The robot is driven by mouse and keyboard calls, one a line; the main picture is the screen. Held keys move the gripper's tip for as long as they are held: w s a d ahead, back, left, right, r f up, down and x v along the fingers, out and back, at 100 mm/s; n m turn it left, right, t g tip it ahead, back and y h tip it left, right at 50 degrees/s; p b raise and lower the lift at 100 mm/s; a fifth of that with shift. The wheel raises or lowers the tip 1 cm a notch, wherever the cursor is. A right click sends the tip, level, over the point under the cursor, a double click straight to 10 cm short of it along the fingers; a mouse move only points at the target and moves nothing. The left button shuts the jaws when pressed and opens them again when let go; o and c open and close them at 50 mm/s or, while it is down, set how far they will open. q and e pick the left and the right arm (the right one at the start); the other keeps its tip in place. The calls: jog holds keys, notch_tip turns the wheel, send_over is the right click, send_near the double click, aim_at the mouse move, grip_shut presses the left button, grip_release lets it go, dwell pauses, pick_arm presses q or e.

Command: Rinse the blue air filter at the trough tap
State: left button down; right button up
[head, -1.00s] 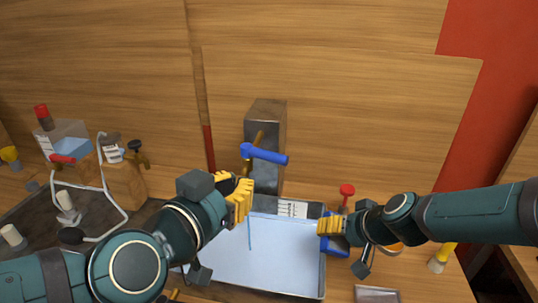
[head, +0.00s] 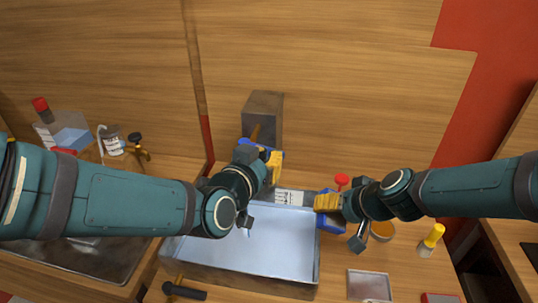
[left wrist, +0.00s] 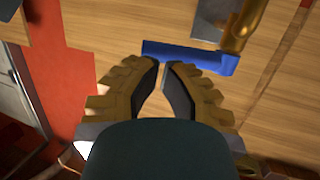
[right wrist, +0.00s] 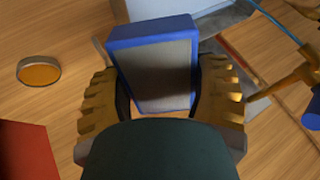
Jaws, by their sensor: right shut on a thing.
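The blue air filter (right wrist: 152,70), a blue frame around a grey panel, is held between the fingers of my right gripper (right wrist: 160,100). In the head view the filter (head: 330,223) is at the trough's right rim, partly hidden by my right gripper (head: 327,203). The brass tap (left wrist: 240,28) has a blue lever (left wrist: 185,54). My left gripper (head: 272,165) is at the tap, its fingertips nearly together and empty just short of the lever. A thin blue water stream (right wrist: 275,18) shows in the right wrist view. The trough (head: 265,245) lies below the tap.
A red-topped item (head: 341,181) stands behind my right gripper. A round orange dish (head: 382,231), a grey tray (head: 369,285) and a yellow-handled brush (head: 432,238) lie to the right. A dark-handled tool (head: 184,291) lies in front of the trough. Bottles and a box stand at the left.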

pick_arm(q)
jog(key=shift+w+d, duration=0.25)
jog(key=shift+w, duration=0.35)
jog(key=shift+f, duration=0.1)
pick_arm(e)
jog(key=shift+f, duration=0.1)
